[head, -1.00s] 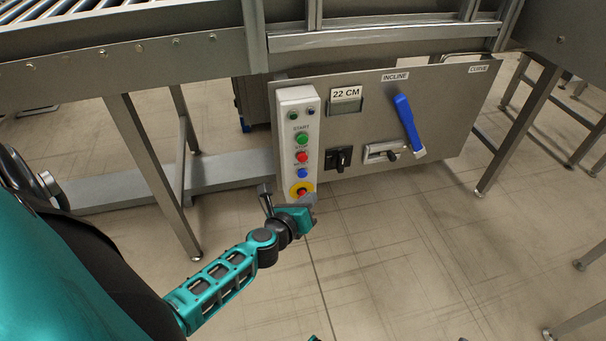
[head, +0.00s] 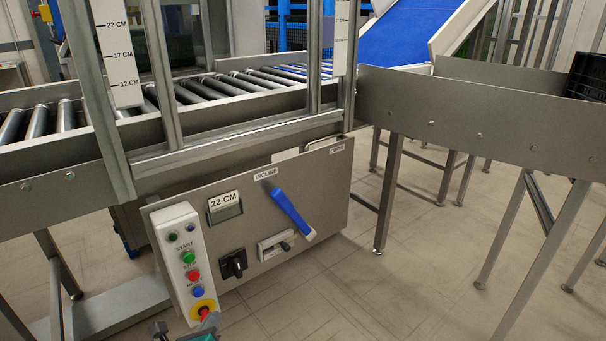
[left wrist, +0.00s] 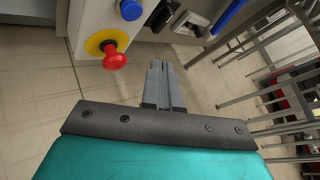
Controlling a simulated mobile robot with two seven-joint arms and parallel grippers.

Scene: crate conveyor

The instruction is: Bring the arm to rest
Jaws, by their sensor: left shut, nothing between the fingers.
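My left gripper (left wrist: 163,84) is shut and empty in the left wrist view, its grey fingers together and pointing toward the panel. The red emergency stop button (left wrist: 114,58) on its yellow ring is just left of the fingers there, apart from them. In the head view only a piece of my left gripper (head: 207,322) shows at the bottom edge, just below the emergency stop's yellow ring (head: 203,306). The rest of my left arm is out of that view. My right gripper is in neither view.
The white button box (head: 177,235) sits on the metal control panel (head: 250,245), with a 22 CM display (head: 225,204) and a blue lever (head: 290,212). The roller conveyor (head: 215,88) runs above. A black crate (head: 588,75) stands at the right edge. Metal legs (head: 387,190) stand on the floor.

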